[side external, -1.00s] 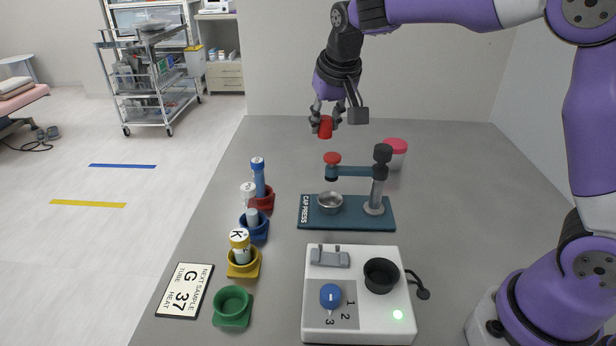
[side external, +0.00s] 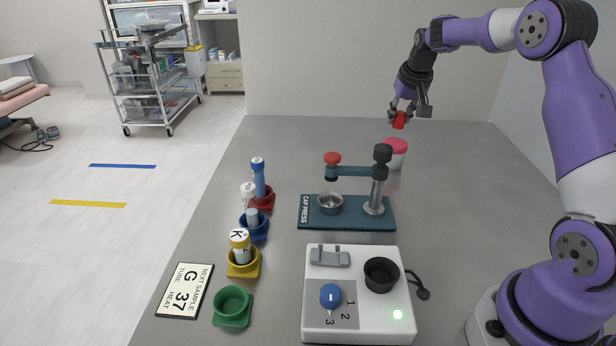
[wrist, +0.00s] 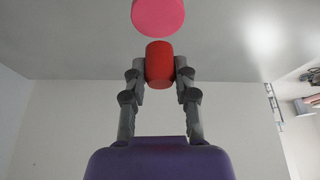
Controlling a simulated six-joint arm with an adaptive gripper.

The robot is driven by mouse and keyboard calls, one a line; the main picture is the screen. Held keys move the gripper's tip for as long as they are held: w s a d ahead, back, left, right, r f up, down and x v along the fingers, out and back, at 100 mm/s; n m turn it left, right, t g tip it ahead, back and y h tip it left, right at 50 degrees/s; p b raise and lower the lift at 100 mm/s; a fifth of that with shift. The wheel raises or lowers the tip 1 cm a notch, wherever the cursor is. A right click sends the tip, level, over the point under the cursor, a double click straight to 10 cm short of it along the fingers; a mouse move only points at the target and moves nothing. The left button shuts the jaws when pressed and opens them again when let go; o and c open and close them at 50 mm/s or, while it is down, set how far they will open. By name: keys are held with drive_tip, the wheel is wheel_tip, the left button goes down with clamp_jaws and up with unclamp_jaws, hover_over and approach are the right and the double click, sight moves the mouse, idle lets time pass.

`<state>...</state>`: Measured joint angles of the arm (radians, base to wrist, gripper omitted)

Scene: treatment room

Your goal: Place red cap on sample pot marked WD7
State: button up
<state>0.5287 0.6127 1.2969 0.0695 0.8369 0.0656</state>
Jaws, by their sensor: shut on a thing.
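My gripper (side external: 402,108) is shut on a small red cylinder (side external: 399,120), which looks like the red cap. It holds the cylinder in the air at the back right of the table. In the wrist view the red cylinder (wrist: 159,64) is between the two fingertips. In the wrist view the pink lid (wrist: 158,15) is just beyond the cylinder. No WD7 marking can be read on any pot.
A cap press (side external: 318,217) with a steel cup (side external: 330,202) stands mid-table. In front is a white device (side external: 345,255) with a blue knob. At left are tubes in coloured holders, an empty green holder (side external: 232,305) and a sign (side external: 185,290).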

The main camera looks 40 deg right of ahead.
sight(400, 124)
drive_tip(key=shift+f, duration=2)
drive_tip(key=shift+f, duration=0.15)
drive_tip(key=o, duration=0.9)
drive_tip(key=shift+o, duration=0.2)
drive_tip(key=v, duration=1.1)
drive_tip(key=s+a+r+n+t+y, duration=0.1)
drive_tip(key=s+a+r+n, duration=0.15)
drive_tip(key=a, duration=0.45)
drive_tip(key=s+a+r+n, duration=0.1)
drive_tip(key=s+a+r, duration=0.1)
drive_tip(key=s+a, duration=0.35)
drive_tip(key=s+a+f+n+t+y, duration=0.1)
drive_tip(key=s+a+f+n, duration=0.3)
drive_tip(key=s+a, duration=0.4)
drive_tip(key=shift+s+a+f+y, duration=0.25)
drive_tip(key=shift+a+y, duration=0.15)
drive_tip(key=shift+a, duration=0.45)
